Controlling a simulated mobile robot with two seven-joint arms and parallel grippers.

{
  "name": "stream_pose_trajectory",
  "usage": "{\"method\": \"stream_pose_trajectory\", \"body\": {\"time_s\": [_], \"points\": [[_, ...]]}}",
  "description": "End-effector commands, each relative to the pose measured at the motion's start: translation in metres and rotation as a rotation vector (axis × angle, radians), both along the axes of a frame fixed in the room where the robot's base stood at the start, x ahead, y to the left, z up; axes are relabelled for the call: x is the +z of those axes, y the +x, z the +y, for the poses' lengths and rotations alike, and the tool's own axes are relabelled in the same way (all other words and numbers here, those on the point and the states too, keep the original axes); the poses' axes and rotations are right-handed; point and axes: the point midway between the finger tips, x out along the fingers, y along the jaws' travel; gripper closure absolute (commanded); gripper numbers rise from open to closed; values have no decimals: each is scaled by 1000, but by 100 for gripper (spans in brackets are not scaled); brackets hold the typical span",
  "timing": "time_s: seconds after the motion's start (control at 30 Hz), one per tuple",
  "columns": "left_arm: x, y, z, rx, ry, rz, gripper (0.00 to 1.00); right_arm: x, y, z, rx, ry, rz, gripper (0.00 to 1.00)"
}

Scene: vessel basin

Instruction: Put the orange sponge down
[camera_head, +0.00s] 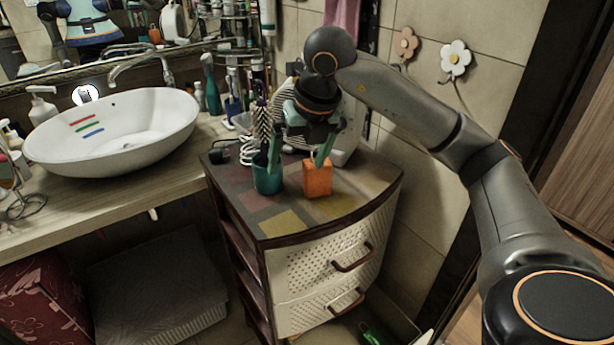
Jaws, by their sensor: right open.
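The orange sponge (317,179) stands upright on the top of the small drawer cabinet (350,206), towards its back middle. My right gripper (299,160) is above the cabinet, pointing down, with its fingers spread apart. Its right finger reaches down to the top of the sponge; whether it touches the sponge I cannot tell. Its left finger is in front of or beside the teal cup (268,178), which stands left of the sponge. My left gripper is not in view.
A white vessel basin (110,132) with red, green and blue marks sits on the wooden counter (120,195) at left. Bottles and a spiral-corded appliance crowd the back of the cabinet. The cabinet's front top is clear. Tiled wall with flower hooks (455,58) lies behind.

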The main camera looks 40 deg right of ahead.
Motion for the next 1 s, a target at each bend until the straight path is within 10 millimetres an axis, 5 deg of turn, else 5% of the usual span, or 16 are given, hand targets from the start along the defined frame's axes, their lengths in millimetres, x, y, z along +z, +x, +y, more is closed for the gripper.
{"method": "stream_pose_trajectory", "body": {"time_s": [0.1,0.27,0.6,1.0], "points": [[-1,0,0,0,0,1,50,23,-5,-37,-122,-100,-28,0],[-1,-1,0,0,0,2,50,30,-8,-55,-188,-146,-36,0],[-3,-1,0,1,0,2,50,-23,10,-65,-187,-147,-34,0],[1,-1,0,1,0,3,50,-62,21,-76,-186,-146,-32,0]]}}
